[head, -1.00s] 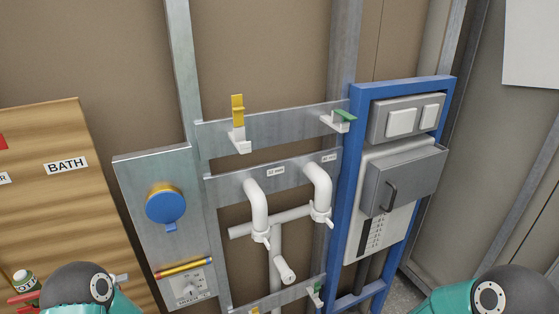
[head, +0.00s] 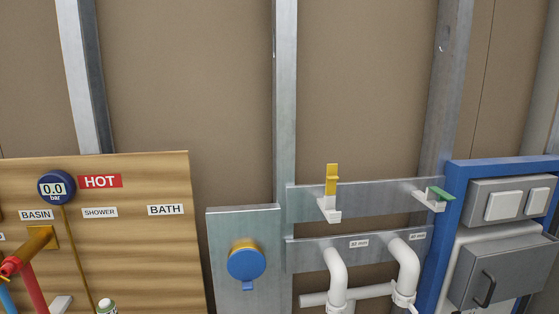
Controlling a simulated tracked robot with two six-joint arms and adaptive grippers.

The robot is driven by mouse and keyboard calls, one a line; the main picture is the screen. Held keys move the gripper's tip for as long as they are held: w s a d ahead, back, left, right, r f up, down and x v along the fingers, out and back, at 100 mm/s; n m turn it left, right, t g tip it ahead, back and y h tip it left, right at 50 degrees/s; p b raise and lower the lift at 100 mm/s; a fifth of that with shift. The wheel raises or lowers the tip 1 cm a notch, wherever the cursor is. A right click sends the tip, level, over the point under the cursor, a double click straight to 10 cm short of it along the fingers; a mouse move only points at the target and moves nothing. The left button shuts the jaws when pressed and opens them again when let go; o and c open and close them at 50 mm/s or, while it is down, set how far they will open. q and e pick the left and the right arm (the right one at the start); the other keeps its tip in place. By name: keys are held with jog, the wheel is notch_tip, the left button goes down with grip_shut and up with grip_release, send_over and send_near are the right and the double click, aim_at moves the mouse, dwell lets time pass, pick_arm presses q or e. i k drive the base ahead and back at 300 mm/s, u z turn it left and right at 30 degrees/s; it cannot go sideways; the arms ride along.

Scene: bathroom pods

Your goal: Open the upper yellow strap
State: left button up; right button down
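The upper yellow strap (head: 332,180) stands upright above a white bracket (head: 329,209) on the upper grey metal rail (head: 378,194), in the head view right of centre. A green strap (head: 440,194) lies nearly flat over a similar white bracket (head: 430,204) at the right end of the same rail. Neither of my grippers shows in the head view now, so nothing of mine is seen near the strap.
White pipes (head: 337,276) run below the lower rail. A grey panel with a blue round cap (head: 246,264) stands to their left. A wooden board (head: 160,246) with gauge and labels is further left. A blue frame (head: 453,210) with grey boxes bounds the right.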

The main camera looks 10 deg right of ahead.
aim_at(331, 170)
jog(key=z, duration=1.1)
jog(key=i, duration=0.15)
jog(key=u, duration=2.65)
jog(key=k, duration=0.45)
jog(key=z, duration=0.85)
jog(key=k, duration=0.45)
jog(key=z, duration=0.7)
jog(key=i, duration=0.55)
jog(key=u, duration=0.2)
jog(key=k, duration=0.25)
jog(key=z, duration=0.2)
